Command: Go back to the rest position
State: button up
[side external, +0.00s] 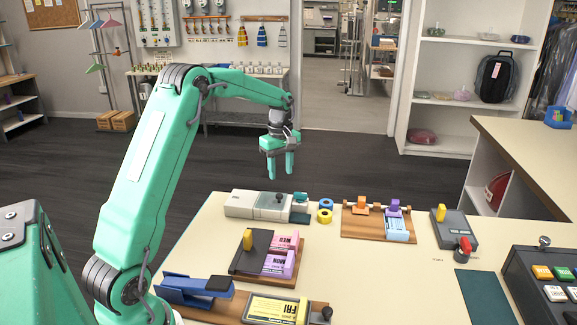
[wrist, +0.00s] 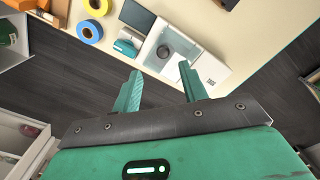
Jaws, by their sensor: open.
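My gripper (side external: 279,165) hangs above and beyond the far edge of the cream table (side external: 240,210) in the side external view, fingers pointing down. Its two green fingers are apart with nothing between them. In the wrist view the fingers of my gripper (wrist: 157,88) are also spread and empty, with dark floor and the table edge behind them. My green arm reaches from the lower left over the table's left part.
Near the far table edge stand a grey-white device (side external: 258,204) and tape rolls (side external: 325,210). A wooden rack (side external: 378,222) with clips, a tag board (side external: 268,256), a blue stapler-like tool (side external: 196,290) and a button box (side external: 545,275) also occupy the table. The air around my gripper looks clear.

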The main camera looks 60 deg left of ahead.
jog(key=s+d+r+m+t, duration=0.3)
jog(key=s+d+r+m, duration=0.55)
jog(key=d+r, duration=0.45)
jog(key=s+d+f+m+t, duration=0.1)
jog(key=s+d+m, duration=0.3)
jog(key=s, duration=0.4)
jog(key=s+d+f+m+t, duration=0.1)
jog(key=s+d+m, duration=0.4)
jog(key=s+d, duration=0.2)
jog(key=shift+s+f+t, duration=0.3)
jog(key=shift+s, duration=0.8)
jog(key=shift+m, duration=0.25)
